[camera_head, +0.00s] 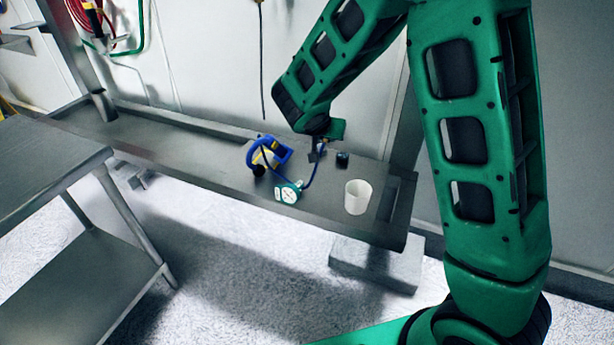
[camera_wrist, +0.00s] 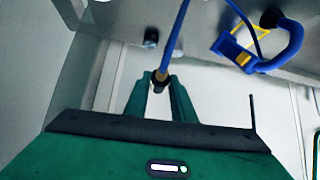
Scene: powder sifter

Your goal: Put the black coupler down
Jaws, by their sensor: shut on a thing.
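My gripper (camera_head: 317,150) is over the right part of the grey metal shelf. In the wrist view, its two green fingers (camera_wrist: 159,80) are shut on the small black coupler (camera_wrist: 160,87) at the end of a blue hose (camera_wrist: 177,38). In the head view, the coupler is too small and covered to make out clearly. The hose (camera_head: 314,172) curves down from the gripper towards a round dial gauge (camera_head: 289,194) on the shelf. I cannot tell whether the coupler touches anything below it.
The metal shelf (camera_head: 215,162) holds a blue and yellow tool (camera_head: 270,154) left of my gripper, a small dark cylinder (camera_head: 342,159) just right of it, and a white cup (camera_head: 357,196) in front. The shelf's left stretch is mostly clear. A metal table (camera_head: 50,165) stands front left.

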